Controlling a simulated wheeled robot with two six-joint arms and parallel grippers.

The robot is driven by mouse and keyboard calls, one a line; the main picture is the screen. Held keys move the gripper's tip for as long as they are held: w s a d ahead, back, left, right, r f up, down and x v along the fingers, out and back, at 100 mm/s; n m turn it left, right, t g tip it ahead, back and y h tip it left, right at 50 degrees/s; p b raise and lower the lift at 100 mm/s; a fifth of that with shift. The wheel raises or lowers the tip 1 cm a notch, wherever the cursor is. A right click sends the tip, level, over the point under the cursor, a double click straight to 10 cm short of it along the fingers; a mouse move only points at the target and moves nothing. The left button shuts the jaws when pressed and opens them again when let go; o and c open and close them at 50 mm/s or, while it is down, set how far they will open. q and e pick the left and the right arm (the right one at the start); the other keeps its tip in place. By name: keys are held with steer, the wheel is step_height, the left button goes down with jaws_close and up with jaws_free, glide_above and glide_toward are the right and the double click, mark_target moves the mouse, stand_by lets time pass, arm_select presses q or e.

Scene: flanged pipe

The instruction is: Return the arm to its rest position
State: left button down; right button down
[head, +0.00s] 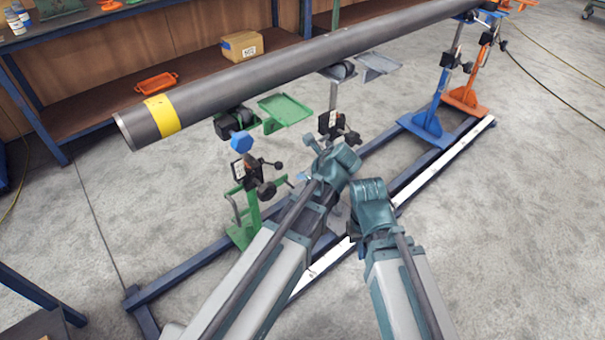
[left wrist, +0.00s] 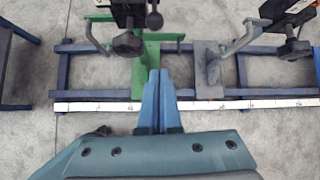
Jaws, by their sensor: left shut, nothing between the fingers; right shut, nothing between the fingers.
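My left arm comes in from the lower left in the head view, and its teal wrist is in front of the stand frame. The left gripper (head: 303,177) shows only as a small blue tip there. In the left wrist view its two blue fingers (left wrist: 157,82) are together with nothing between them, above the frame and floor. My right arm's teal wrist (head: 371,198) is just right of the left one, over the frame's white-marked rail. The right fingers are hidden behind that wrist.
A long grey pipe (head: 300,62) with a yellow band crosses above the arms, resting on stands. A green stand (head: 246,222) is close left of my left gripper. Blue (head: 427,122) and orange (head: 464,97) stands are farther right. Open floor (head: 520,230) lies at right.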

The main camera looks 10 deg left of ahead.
arm_select(q)
steer(key=s+a+f+n+g+h, duration=0.25)
steer(key=s+n, duration=0.35)
steer(key=n, duration=0.6)
steer(key=s+a+f+n+g+h, duration=0.1)
steer(key=s+f+n+g+h, duration=0.2)
steer(key=s+n, duration=0.7)
steer(key=d+r+p, duration=0.3)
steer(key=r+p, duration=0.3)
steer(key=s+d+r+p, duration=0.1)
steer(key=d+r+p, duration=0.3)
steer(key=r+p, duration=0.3)
steer(key=s+d+r+m+p, duration=0.1)
steer(key=d+r+p, duration=0.2)
steer(key=r+p, duration=0.3)
steer(key=shift+s+d+r, duration=0.2)
steer(key=shift+d+r, duration=0.15)
steer(key=shift+y, duration=0.25)
